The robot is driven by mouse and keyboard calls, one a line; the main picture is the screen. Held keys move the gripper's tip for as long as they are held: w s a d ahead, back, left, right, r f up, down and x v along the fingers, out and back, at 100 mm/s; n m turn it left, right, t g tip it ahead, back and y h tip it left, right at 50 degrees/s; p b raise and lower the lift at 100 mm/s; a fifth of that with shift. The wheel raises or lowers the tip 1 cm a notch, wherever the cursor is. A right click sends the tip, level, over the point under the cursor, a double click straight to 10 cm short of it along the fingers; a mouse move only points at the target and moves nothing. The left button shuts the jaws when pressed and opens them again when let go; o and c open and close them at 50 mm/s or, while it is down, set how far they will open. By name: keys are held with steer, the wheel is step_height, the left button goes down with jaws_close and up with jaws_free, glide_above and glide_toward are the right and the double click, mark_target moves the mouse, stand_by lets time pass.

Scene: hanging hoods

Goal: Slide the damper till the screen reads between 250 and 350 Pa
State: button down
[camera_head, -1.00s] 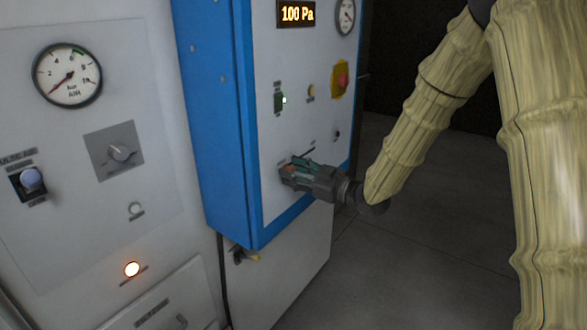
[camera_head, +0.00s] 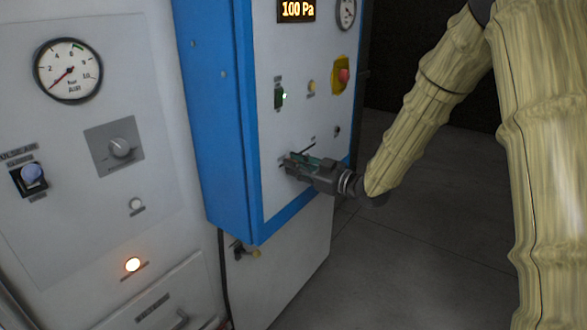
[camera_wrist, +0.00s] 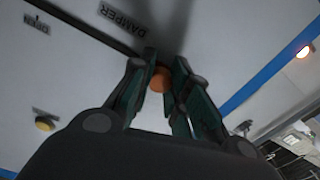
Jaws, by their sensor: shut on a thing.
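The screen (camera_head: 297,10) at the top of the blue-edged panel (camera_head: 222,120) reads 100 Pa. The damper's orange knob (camera_wrist: 160,80) sits in a dark slot (camera_wrist: 85,22) beside the DAMPER label (camera_wrist: 123,18) in the wrist view. An OPEN label (camera_wrist: 37,23) stands near the slot at the upper left of that view. My gripper (camera_head: 294,165) is at the lower part of the panel face; its fingers (camera_wrist: 160,85) are shut on the knob. In the head view the fingers hide the knob.
The panel carries a green-lit switch (camera_head: 280,97), a red button on a yellow plate (camera_head: 342,75) and a round gauge (camera_head: 346,12). A grey cabinet with an air gauge (camera_head: 68,71) and dial (camera_head: 119,148) stands at left. Floor (camera_head: 430,240) is clear at right.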

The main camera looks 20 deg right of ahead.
steer(key=w+d, duration=0.1)
steer(key=d, duration=0.1)
steer(key=w+d, duration=0.1)
steer(key=shift+w+d+f+b, duration=0.15)
steer(key=shift+w+d+b, duration=0.2)
steer(key=c, duration=1.3)
jaws_free()
steer(key=v, duration=1.2)
steer(key=shift+d, duration=0.1)
